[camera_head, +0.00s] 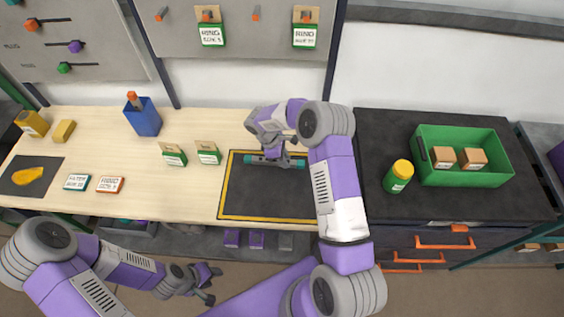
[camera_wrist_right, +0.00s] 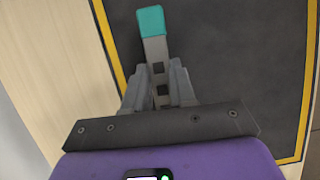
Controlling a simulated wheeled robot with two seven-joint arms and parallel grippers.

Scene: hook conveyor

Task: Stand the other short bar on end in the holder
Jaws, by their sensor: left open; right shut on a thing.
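A grey bar with teal ends (camera_head: 258,160) and dark holes lies level at the dark mat's upper part. My right gripper (camera_head: 278,153) is over its middle and shut on it. In the right wrist view the teal end of the bar (camera_wrist_right: 151,20) sticks out beyond my right gripper's fingers (camera_wrist_right: 158,78). I cannot tell whether the bar touches the mat. A blue holder (camera_head: 145,123) stands at the back left of the table, with an orange-topped piece (camera_head: 133,97) upright in it. My left gripper (camera_head: 207,283) is open and empty, in front of the table.
The yellow-edged dark mat (camera_head: 265,200) is otherwise bare. Two small cardboard-topped boxes (camera_head: 173,155) (camera_head: 208,153) stand between holder and mat. Label blocks (camera_head: 77,182) (camera_head: 110,184) lie at left. A green crate (camera_head: 463,178) and green jar (camera_head: 397,178) stand on the dark counter at right.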

